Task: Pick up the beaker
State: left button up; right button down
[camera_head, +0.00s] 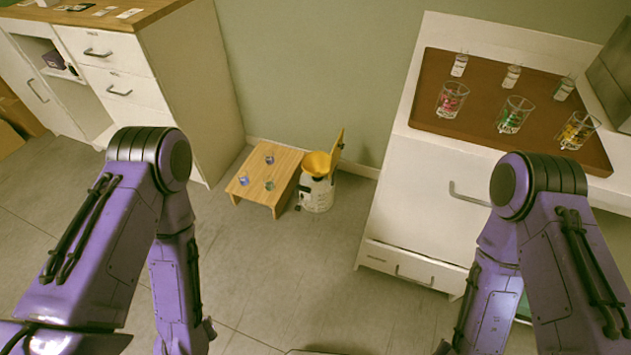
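Three clear glass beakers stand in a row on the brown top of the white cabinet at the right: one with red contents (452,99), one with green contents (514,114) and one with yellow contents (577,130). Behind them stand three smaller clear glass vessels, at the left (459,65), the middle (511,76) and the right (564,89). My two purple arms hang down at the left and right, below and in front of the cabinet top. Both grippers are outside the picture or hidden at its lower edge.
A low wooden stool (282,163) with several small items stands on the floor, beside a white container with a yellow funnel (317,165). A white drawer cabinet with a wooden top (150,10) is at the left.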

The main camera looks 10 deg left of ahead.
aim_at(268, 180)
jog(key=u, duration=1.6)
jog(key=i, duration=1.3)
jog(key=z, duration=2.55)
